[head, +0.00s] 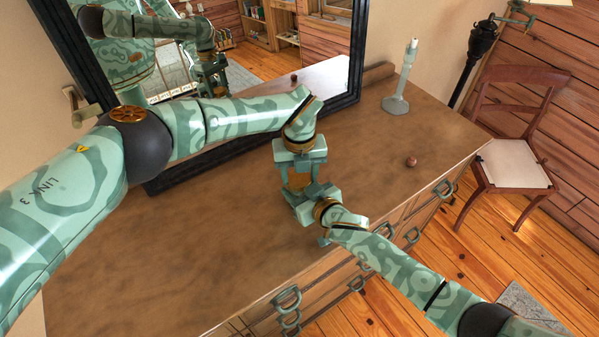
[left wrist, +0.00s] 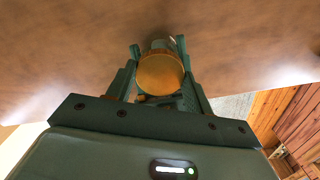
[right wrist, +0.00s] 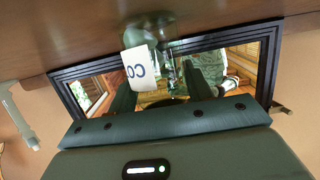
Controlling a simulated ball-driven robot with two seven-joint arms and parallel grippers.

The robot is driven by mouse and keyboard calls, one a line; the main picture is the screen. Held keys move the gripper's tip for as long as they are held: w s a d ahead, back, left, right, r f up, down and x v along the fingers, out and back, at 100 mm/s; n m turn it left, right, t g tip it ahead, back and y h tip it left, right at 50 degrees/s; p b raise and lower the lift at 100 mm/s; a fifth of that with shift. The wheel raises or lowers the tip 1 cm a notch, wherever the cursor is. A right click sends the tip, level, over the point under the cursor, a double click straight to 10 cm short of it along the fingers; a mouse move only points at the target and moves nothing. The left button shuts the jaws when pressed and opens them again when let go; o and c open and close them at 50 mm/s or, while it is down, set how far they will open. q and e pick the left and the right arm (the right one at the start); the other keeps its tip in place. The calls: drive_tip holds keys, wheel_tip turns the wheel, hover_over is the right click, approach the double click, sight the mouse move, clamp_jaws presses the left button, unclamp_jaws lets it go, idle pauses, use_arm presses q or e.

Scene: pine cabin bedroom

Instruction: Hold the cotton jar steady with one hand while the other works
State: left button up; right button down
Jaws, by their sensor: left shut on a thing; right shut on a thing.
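The cotton jar (head: 297,181) is between my two grippers over the dresser top, mostly covered by them in the head view. In the left wrist view its round golden-brown lid (left wrist: 160,73) faces the camera. In the right wrist view a white label (right wrist: 140,66) with the letters "CO" shows. My left gripper (head: 300,168) comes from above and is shut on the lid. My right gripper (head: 308,194) comes from the front right and is shut on the jar's body. I cannot tell whether the jar's base touches the wood.
The brown dresser top (head: 200,250) is clear to the left. A small dark red ball-like thing (head: 411,162) and a grey-green candlestick (head: 396,103) stand to the right. A black-framed mirror (head: 347,100) stands behind, close to my left arm. A chair (head: 510,165) is beyond the dresser.

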use_arm(q)
drive_tip(key=m, duration=0.3)
drive_tip(key=o, duration=1.1)
drive_tip(key=shift+r, duration=0.1)
drive_tip(key=shift+r, duration=2.2)
drive_tip(key=shift+c, duration=0.4)
